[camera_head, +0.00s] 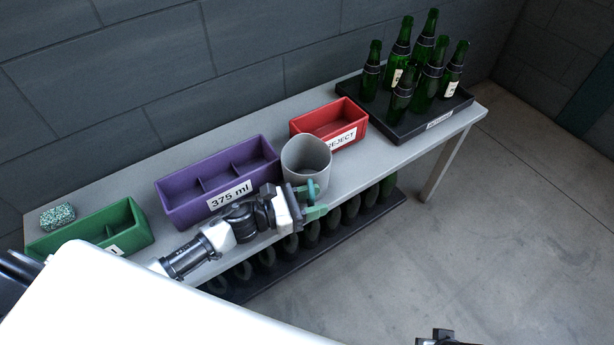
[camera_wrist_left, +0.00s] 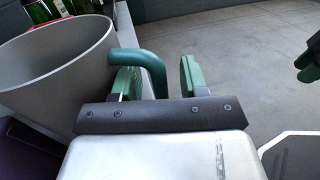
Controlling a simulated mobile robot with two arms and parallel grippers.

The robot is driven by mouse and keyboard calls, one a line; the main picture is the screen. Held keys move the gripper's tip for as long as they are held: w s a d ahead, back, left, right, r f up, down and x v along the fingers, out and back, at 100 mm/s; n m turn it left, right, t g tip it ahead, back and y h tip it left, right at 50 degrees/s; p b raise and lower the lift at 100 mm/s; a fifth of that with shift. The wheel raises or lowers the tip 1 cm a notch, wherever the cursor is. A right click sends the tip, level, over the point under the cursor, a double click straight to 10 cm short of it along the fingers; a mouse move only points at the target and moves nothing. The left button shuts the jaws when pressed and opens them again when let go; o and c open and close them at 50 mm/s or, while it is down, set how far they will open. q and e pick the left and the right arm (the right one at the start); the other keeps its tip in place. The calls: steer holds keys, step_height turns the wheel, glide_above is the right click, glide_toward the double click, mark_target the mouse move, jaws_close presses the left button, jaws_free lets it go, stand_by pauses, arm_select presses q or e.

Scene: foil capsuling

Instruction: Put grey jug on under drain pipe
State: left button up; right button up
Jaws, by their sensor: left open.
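The grey jug (camera_head: 306,160) stands on the table's front edge, between the purple and red bins. It fills the left side of the left wrist view (camera_wrist_left: 58,75), with its teal handle (camera_wrist_left: 150,66) reaching out to the right. My left gripper (camera_head: 314,200) is at the jug's front side, open, with green fingers. In the left wrist view, the handle's bend lies between the two fingers (camera_wrist_left: 158,80); contact cannot be told. A dark part, apparently my right gripper (camera_head: 440,338), shows at the bottom edge; its jaws are unclear. No drain pipe is recognizable.
A purple bin marked 375 ml (camera_head: 178,207), a red REJECT bin (camera_head: 358,116) and a green bin (camera_head: 130,236) stand on the table (camera_head: 375,166). Several green bottles (camera_head: 430,75) stand on a black tray (camera_head: 376,112). More bottles (camera_head: 331,222) are below. Floor at right is clear.

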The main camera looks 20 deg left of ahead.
arm_select(q)
steer(key=shift+x, duration=0.8)
steer(key=shift+a, duration=0.1)
jaws_close()
steer(key=shift+r, duration=0.1)
